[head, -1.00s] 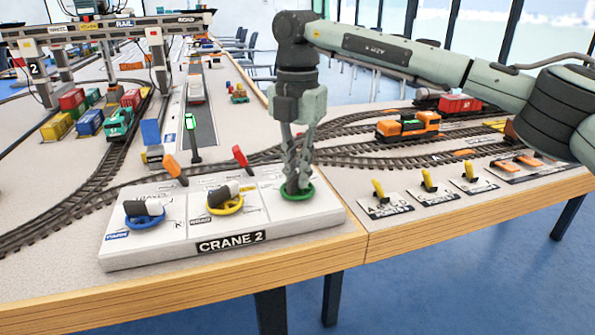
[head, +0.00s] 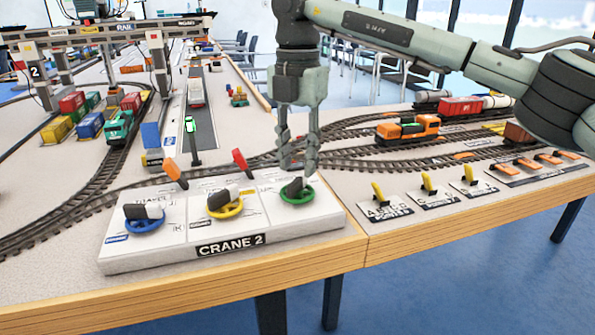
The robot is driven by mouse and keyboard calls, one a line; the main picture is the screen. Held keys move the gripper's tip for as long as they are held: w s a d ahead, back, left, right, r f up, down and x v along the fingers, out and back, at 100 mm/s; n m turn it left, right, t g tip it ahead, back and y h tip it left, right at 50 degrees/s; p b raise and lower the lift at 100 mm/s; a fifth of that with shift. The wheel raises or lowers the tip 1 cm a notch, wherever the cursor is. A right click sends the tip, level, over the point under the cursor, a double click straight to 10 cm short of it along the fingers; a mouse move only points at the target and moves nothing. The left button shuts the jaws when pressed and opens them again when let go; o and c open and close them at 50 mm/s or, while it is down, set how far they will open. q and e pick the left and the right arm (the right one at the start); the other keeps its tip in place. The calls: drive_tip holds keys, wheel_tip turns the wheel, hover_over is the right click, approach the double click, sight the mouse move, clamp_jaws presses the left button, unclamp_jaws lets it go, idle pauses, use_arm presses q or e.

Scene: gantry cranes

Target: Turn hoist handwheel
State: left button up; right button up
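The white CRANE 2 control panel (head: 160,250) sits at the table's front edge. It carries a blue handwheel (head: 144,219) at left, a yellow handwheel (head: 225,206) in the middle and a green handwheel (head: 297,193) at right, each with a dark knob. The labels by the wheels are too small to read surely. My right gripper (head: 298,168) points down just above and behind the green wheel, its fingers apart and holding nothing. My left gripper is not in view.
Orange (head: 175,172) and red (head: 241,162) levers stand at the panel's back edge. Yellow switch levers (head: 427,183) stand to the right. Tracks, an orange locomotive (head: 408,128) and the gantry crane (head: 110,32) lie behind.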

sight(298, 178)
wheel_tip(298, 178, up, 9)
drive_tip(key=shift+f, duration=0.2)
idle(1.0)
